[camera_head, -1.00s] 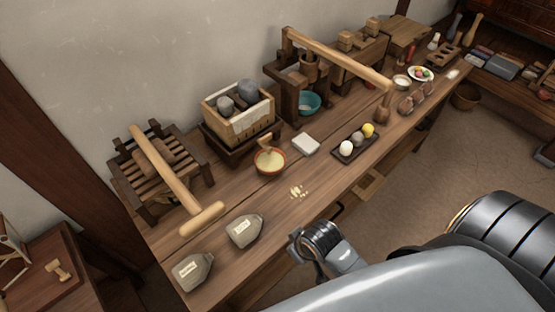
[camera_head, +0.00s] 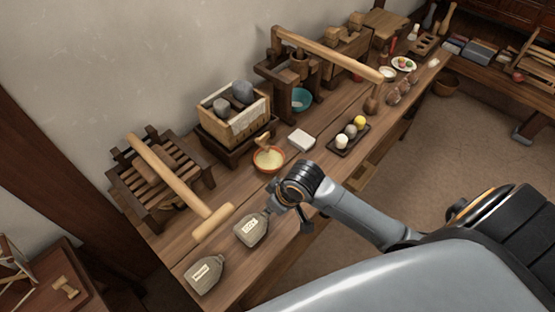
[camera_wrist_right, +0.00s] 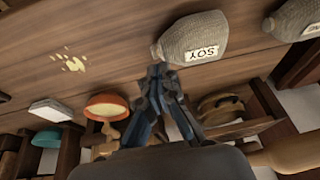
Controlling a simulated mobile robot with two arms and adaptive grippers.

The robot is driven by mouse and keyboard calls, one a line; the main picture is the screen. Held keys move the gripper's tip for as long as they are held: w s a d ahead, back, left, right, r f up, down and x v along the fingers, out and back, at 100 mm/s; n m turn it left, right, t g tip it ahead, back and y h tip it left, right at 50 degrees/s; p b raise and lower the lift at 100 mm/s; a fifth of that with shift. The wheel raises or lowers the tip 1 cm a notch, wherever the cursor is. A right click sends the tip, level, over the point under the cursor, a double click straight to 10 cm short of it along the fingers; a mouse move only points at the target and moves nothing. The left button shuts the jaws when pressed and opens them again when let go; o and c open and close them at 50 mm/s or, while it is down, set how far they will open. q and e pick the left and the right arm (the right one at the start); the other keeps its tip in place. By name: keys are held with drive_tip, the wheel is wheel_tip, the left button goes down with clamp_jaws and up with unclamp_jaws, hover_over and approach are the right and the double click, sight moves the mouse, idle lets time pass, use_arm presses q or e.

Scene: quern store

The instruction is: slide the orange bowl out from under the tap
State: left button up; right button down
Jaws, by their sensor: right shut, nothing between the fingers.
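The orange bowl (camera_head: 268,161), holding a pale yellow content, stands on the bench in front of the wooden press box (camera_head: 233,113). A short wooden spout (camera_head: 262,141), which looks like the tap, reaches over its back rim. The bowl also shows in the right wrist view (camera_wrist_right: 106,110). My right gripper (camera_head: 268,211) is shut and empty, low over the bench. It is in front of the bowl and close to the sack labelled SOY (camera_head: 251,229). In the right wrist view its fingertips (camera_wrist_right: 160,70) overlap the sack's edge; contact is unclear. My left gripper is not in view.
A white block (camera_head: 301,139) and a dark tray (camera_head: 349,140) with balls lie right of the bowl. A long wooden mallet-like beam (camera_head: 181,177) lies to the left. Pale crumbs (camera_wrist_right: 70,60) lie on the bench; bare wood surrounds them.

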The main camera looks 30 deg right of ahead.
drive_tip(key=w+d+r, duration=0.2)
drive_tip(key=w+d, duration=0.3)
drive_tip(key=w, duration=0.2)
wheel_tip(320, 180, up, 3)
drive_tip(key=m+h, duration=0.1)
hover_over(279, 168)
drive_tip(key=s+d, duration=0.1)
drive_tip(key=s, duration=0.1)
drive_tip(key=x, duration=0.9)
drive_tip(key=shift+w+f, duration=0.1)
drive_tip(key=shift+f, duration=0.1)
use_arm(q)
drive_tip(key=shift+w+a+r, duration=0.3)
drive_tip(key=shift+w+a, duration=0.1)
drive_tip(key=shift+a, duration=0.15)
